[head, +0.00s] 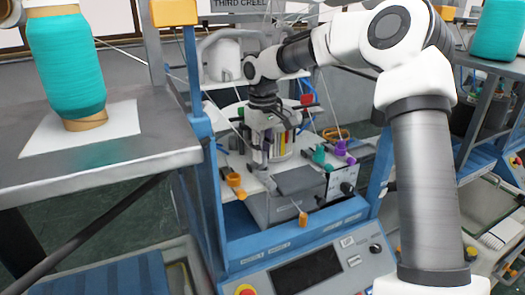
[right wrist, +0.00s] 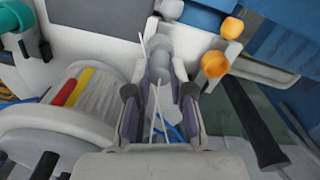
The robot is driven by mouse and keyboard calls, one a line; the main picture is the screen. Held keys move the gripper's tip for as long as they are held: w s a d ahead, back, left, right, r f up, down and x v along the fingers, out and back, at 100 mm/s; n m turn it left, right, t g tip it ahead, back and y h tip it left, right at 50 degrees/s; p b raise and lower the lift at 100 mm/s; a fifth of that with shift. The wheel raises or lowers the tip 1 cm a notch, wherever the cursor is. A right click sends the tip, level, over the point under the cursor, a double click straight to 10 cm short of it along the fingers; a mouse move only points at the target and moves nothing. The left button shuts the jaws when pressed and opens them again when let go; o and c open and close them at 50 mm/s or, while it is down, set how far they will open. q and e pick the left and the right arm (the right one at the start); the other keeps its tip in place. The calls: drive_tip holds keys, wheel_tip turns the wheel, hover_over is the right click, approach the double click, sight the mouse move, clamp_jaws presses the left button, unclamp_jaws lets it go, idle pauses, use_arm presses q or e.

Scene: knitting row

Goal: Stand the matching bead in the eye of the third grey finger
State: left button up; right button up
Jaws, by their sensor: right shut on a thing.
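My right gripper (head: 258,162) reaches down into the knitting machine, beside a round drum with coloured stripes. In the right wrist view, its two fingers (right wrist: 158,82) are closed around a pale grey rounded piece (right wrist: 160,50). I cannot tell whether this piece is the bead. Thin white strands run past it. Orange cup-shaped pieces (right wrist: 215,64) are to the right of the fingers, apart from them. In the head view an orange piece (head: 235,183), a teal piece (head: 321,156) and a purple piece (head: 342,150) stand on the machine. No eye of a grey finger can be made out. My left gripper is not in view.
A teal yarn cone (head: 66,65) stands on the grey table (head: 150,140) at left. A blue post (head: 200,127) rises between table and machine. The control panel (head: 307,268) is in front. The striped drum (right wrist: 85,100) is close left of the fingers.

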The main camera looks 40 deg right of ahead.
drive_tip(key=shift+f+b, duration=0.5)
drive_tip(key=shift+f, duration=0.65)
idle(0.4)
drive_tip(key=o, duration=0.8)
drive_tip(key=shift+r, duration=0.1)
wheel_tip(320, 180, up, 7)
drive_tip(key=shift+r, duration=0.2)
